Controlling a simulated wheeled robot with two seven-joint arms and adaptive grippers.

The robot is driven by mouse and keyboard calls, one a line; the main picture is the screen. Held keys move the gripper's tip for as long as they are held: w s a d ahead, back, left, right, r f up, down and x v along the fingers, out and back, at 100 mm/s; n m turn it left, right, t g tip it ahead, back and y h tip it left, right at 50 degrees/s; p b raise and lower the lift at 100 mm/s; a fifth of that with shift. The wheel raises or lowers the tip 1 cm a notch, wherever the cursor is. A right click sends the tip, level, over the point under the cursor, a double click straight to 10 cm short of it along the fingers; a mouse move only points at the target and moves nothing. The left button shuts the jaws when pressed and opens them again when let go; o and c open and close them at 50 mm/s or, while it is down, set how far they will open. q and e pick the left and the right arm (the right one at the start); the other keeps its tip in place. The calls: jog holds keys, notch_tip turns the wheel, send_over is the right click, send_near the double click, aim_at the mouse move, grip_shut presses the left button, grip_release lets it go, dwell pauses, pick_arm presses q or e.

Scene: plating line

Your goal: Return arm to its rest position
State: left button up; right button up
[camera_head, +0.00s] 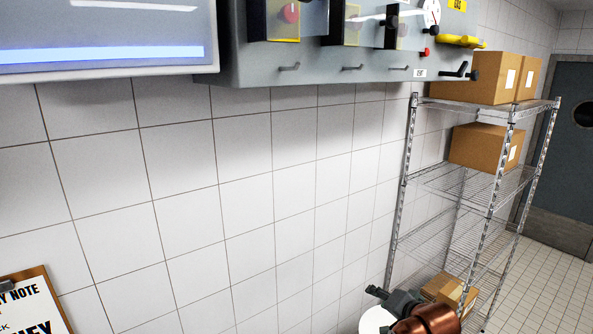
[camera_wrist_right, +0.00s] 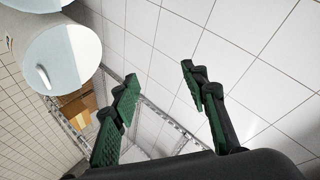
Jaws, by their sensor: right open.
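My right gripper (camera_wrist_right: 160,74) shows in the wrist view with its two green-padded fingers spread apart. Nothing is between them. Behind them are white wall tiles and part of a wire rack. In the head view, a copper-coloured and dark grey part of an arm of mine (camera_head: 428,320) shows at the bottom edge, in front of the rack's lower end. My left gripper is in neither view.
A wire shelf rack (camera_head: 493,200) with cardboard boxes (camera_head: 484,148) stands at the right. A grey control panel (camera_head: 330,72) and a screen (camera_head: 100,35) hang above. A clipboard (camera_head: 30,306) is at lower left. A dark door (camera_head: 575,150) is far right. Bare tiled wall fills the middle.

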jog(key=s+d+f+n+g+h, duration=0.1)
jog(key=s+d+f+n+g, duration=0.15)
jog(key=s+f, duration=0.8)
jog(key=s+d+f+n+g+h, duration=0.1)
jog(key=s+d+f, duration=0.45)
jog(key=f, duration=0.85)
jog(key=s+d+f+n+g, duration=0.1)
jog(key=s+f, duration=0.3)
jog(key=s, duration=0.5)
jog(key=s+d+f+n+g+h, duration=0.15)
jog(key=s+f, duration=0.25)
jog(key=s, duration=0.6)
jog(key=s+f+n+g, duration=0.2)
jog(key=s+f, duration=0.2)
jog(key=s, duration=0.5)
jog(key=s+a+f+g+b, duration=0.1)
jog(key=s+f+b, duration=0.1)
jog(key=f, duration=1.6)
jog(key=s+f+b, duration=0.1)
jog(key=f+b, duration=0.1)
jog(key=f, duration=1.6)
jog(key=s+f+n+g+b, duration=0.1)
jog(key=s+f+b, duration=0.2)
jog(key=s+f, duration=1.5)
jog(key=shift+s+f+y, duration=0.4)
jog(key=shift+y, duration=0.05)
